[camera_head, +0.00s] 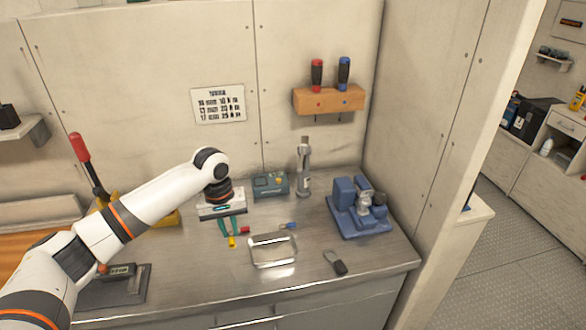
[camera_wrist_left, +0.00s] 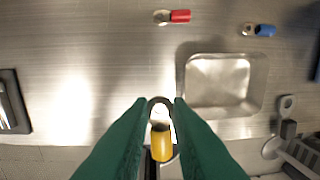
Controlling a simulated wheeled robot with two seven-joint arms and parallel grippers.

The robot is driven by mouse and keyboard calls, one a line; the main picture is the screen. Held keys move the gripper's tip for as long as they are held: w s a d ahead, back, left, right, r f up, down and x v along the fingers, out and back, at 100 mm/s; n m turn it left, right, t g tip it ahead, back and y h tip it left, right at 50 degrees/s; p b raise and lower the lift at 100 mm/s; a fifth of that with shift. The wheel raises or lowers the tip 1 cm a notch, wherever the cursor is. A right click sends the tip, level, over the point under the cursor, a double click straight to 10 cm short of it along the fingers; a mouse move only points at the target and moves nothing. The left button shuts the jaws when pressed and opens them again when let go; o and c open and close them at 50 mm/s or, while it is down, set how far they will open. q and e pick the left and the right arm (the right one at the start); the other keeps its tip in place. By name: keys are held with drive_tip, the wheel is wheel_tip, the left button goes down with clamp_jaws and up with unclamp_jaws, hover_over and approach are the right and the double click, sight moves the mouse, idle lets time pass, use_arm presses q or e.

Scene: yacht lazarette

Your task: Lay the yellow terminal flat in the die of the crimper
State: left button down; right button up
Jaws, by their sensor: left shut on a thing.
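My left gripper (camera_head: 231,232) hangs above the steel bench with its green fingers pointing down. In the left wrist view the fingers (camera_wrist_left: 160,110) are closed around the yellow terminal (camera_wrist_left: 161,143), with its metal ring between the fingertips. The yellow terminal (camera_head: 231,242) also shows as a small spot below the fingers in the head view. A tool with a red-tipped lever (camera_head: 80,148) stands at the left, its yellow body (camera_head: 166,218) partly behind my arm; it looks like the crimper. Its die is hidden. My right gripper is not in view.
A red terminal (camera_head: 244,230) and a blue terminal (camera_head: 289,226) lie near a shallow metal tray (camera_head: 272,264). A blue vise-like device (camera_head: 345,190), a green box (camera_head: 270,184) and a grey upright tool (camera_head: 304,165) stand behind. A dark-handled item (camera_head: 335,262) lies at the right front.

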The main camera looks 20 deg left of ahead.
use_arm(q)
drive_tip(key=s+d+r+m+b, duration=0.2)
drive_tip(key=s+d+m, duration=0.4)
drive_tip(key=s+d, duration=0.8)
drive_tip(key=s+b, duration=0.1)
drive_tip(key=s, duration=0.1)
drive_tip(key=shift+s+d, duration=0.3)
drive_tip(key=shift+d, duration=0.1)
